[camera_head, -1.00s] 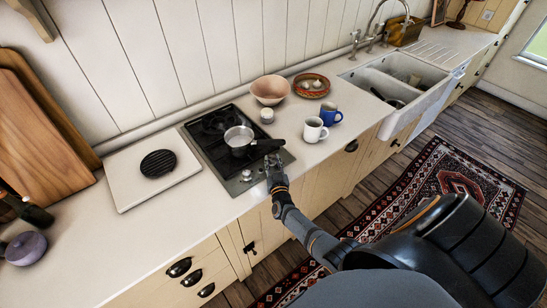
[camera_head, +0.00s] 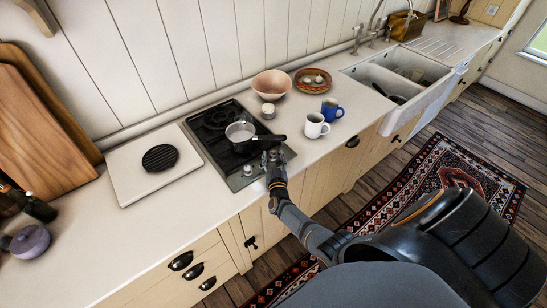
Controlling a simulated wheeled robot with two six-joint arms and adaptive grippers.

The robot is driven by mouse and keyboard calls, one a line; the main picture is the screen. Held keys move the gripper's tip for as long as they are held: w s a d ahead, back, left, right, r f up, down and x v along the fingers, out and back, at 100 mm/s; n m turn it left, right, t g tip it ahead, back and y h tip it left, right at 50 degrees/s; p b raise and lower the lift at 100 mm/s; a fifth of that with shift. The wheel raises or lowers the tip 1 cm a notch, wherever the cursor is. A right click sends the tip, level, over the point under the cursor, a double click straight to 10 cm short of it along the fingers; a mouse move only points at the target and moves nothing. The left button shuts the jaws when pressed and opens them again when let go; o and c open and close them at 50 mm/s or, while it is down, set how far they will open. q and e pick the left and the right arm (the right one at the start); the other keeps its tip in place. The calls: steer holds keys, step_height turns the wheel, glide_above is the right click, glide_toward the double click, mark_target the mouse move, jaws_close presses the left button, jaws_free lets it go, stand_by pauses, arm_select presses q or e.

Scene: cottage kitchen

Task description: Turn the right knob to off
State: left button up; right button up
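The black hob (camera_head: 217,139) is set in the pale counter, with its knobs at the front edge. The left knob (camera_head: 248,170) is in plain view. The right knob is hidden behind my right gripper (camera_head: 272,160), which is at the front right of the hob. The gripper is small and dark here, and I cannot tell whether its fingers are apart or closed on the knob. A steel saucepan (camera_head: 240,131) sits on the hob with its black handle pointing right, just above the gripper. My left gripper is not in view.
A white mug (camera_head: 315,126) and a blue mug (camera_head: 332,110) stand right of the hob. Behind are a pink bowl (camera_head: 271,84), a small white jar (camera_head: 268,111) and a patterned plate (camera_head: 312,80). A white board (camera_head: 128,183) with a black trivet lies left of the hob.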

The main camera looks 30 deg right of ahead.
steer(key=shift+s, duration=0.1)
steer(key=v, duration=1.2)
